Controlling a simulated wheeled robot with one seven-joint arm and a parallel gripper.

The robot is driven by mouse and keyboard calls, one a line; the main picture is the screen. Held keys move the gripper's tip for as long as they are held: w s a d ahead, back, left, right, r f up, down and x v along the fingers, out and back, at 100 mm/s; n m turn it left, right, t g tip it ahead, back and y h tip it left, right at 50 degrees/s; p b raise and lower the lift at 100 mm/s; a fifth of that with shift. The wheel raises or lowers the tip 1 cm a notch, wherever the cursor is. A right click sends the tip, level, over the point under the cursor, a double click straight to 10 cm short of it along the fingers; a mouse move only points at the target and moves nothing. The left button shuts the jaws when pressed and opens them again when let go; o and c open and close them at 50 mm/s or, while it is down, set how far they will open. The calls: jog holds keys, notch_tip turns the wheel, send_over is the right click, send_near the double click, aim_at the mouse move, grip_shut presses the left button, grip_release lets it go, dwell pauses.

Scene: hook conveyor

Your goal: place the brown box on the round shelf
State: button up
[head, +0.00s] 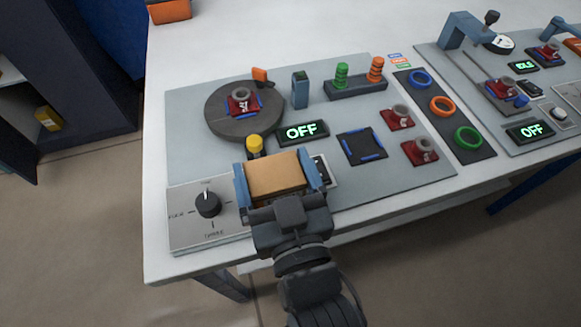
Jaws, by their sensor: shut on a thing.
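My gripper (279,180) is shut on the brown box (274,172), with one blue finger on its left side and one on its right. The box is above the near part of the grey panel; whether it touches the panel is hard to tell. A dark grey round disc (220,122), the only round shelf-like surface I see, lies beyond the box and to its left. A red piece with a grey ring (243,101) sits on the disc between blue edge strips. The box and gripper hide part of the panel below.
A yellow knob (254,143) and an OFF display (301,132) stand between box and disc. A blue-grey post (299,89) is right of the disc. A dark square pad (362,147) and red pieces (420,150) lie to the right. A black dial (208,204) is at left.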

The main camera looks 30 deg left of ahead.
aim_at(289, 164)
jog(key=w, duration=0.1)
jog(key=w+f, duration=0.2)
jog(key=shift+w+f+b, duration=0.25)
jog(key=shift+w+b, duration=0.1)
jog(key=shift+w, duration=0.05)
jog(key=shift+f, duration=1.95)
jog(key=shift+f+b, duration=0.2)
jog(key=shift+b, duration=0.3)
jog(key=o, duration=0.9)
jog(key=shift+c, duration=0.2)
jog(key=shift+r, duration=0.1)
jog(key=shift+r, duration=0.1)
jog(key=shift+s+d, duration=0.15)
jog(key=shift+d, duration=0.05)
jog(key=b+v, duration=0.2)
jog(key=v, duration=0.9)
jog(key=shift+s+d, duration=0.2)
